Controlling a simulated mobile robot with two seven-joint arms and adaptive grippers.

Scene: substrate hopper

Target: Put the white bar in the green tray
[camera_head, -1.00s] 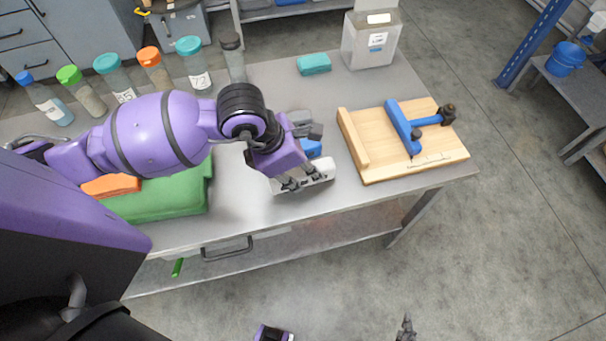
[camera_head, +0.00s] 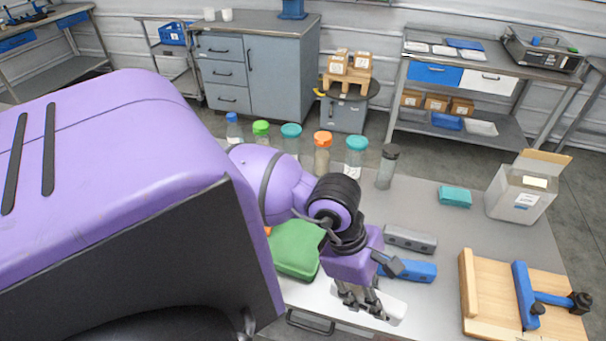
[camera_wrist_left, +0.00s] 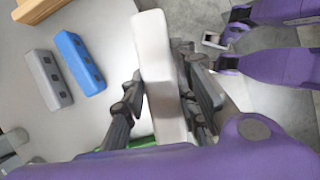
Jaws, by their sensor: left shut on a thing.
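My left gripper (camera_head: 362,302) is shut on the white bar (camera_head: 392,308), near the table's front edge. The left wrist view shows the white bar (camera_wrist_left: 158,75) between the fingers (camera_wrist_left: 155,95); its lower end is hidden by my gripper body. I cannot tell how high it is above the table. The green tray (camera_head: 295,252) lies left of the gripper, partly behind my arm. A small strip of the tray (camera_wrist_left: 142,142) shows in the left wrist view. A bit of an orange bar (camera_head: 268,230) shows at the tray.
A grey bar (camera_head: 410,238) and a blue bar (camera_head: 408,271) lie just behind the gripper. A wooden board (camera_head: 470,310) with a blue fixture (camera_head: 525,295) stands at the right. Several lidded jars, a teal block (camera_head: 455,196) and an open box (camera_head: 518,195) stand farther back.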

